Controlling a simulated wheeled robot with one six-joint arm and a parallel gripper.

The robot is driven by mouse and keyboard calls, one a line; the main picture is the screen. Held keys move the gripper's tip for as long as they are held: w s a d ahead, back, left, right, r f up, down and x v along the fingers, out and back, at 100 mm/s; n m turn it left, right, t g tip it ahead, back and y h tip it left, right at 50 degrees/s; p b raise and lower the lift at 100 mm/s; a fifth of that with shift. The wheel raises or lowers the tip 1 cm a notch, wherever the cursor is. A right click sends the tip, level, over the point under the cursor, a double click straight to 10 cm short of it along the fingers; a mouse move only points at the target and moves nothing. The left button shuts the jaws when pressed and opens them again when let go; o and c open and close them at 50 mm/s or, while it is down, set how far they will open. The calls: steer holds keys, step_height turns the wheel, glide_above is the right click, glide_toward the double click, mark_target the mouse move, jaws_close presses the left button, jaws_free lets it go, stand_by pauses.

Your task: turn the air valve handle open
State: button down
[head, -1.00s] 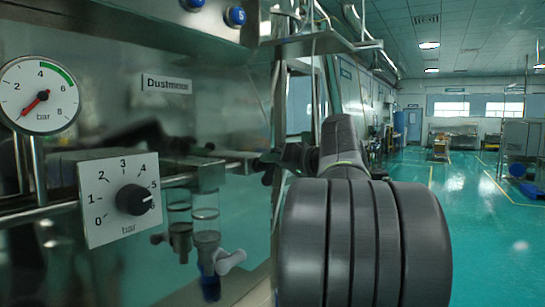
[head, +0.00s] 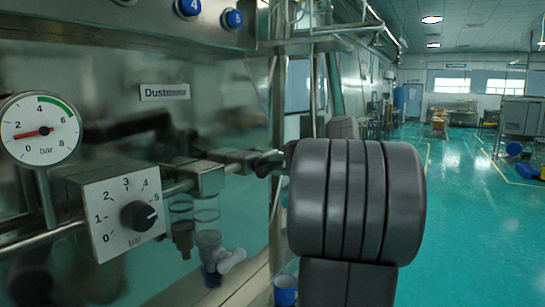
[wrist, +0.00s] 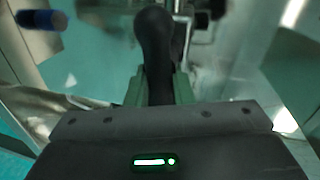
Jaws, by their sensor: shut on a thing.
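A black rounded handle (wrist: 155,45), apparently the air valve handle, stands upright in the middle of the wrist view. My gripper (wrist: 158,88) has its two green fingers on either side of the handle's lower part and is shut on it. In the head view, the dark valve (head: 268,164) sits at the right end of the steel air pipe. The thick dark joint of my arm hides the gripper and most of the handle there. The pressure gauge (head: 40,128) has its red needle pointing left, between 0 and 2 bar.
A regulator box (head: 121,216) with a black knob stands left, its mark near 5. Filter bowls (head: 208,240) hang beneath the pipe. Blue buttons (head: 232,19) sit on the panel above. A blue cup (head: 285,290) shows at the bottom. The green floor (head: 470,240) on the right is open.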

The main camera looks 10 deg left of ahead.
steer(key=shift+m+g+p, duration=0.3)
steer(key=shift+m+p, duration=0.2)
steer(key=shift+m, duration=0.1)
steer(key=shift+f, duration=0.1)
steer(key=c, duration=1.3)
jaws_free()
steer(key=b+v, duration=0.3)
steer(key=v, duration=1.1)
steer(key=shift+f, duration=0.2)
steer(key=shift+w, duration=0.1)
steer(key=p+x, duration=0.3)
steer(key=x, duration=1.1)
steer(key=shift+r, duration=0.15)
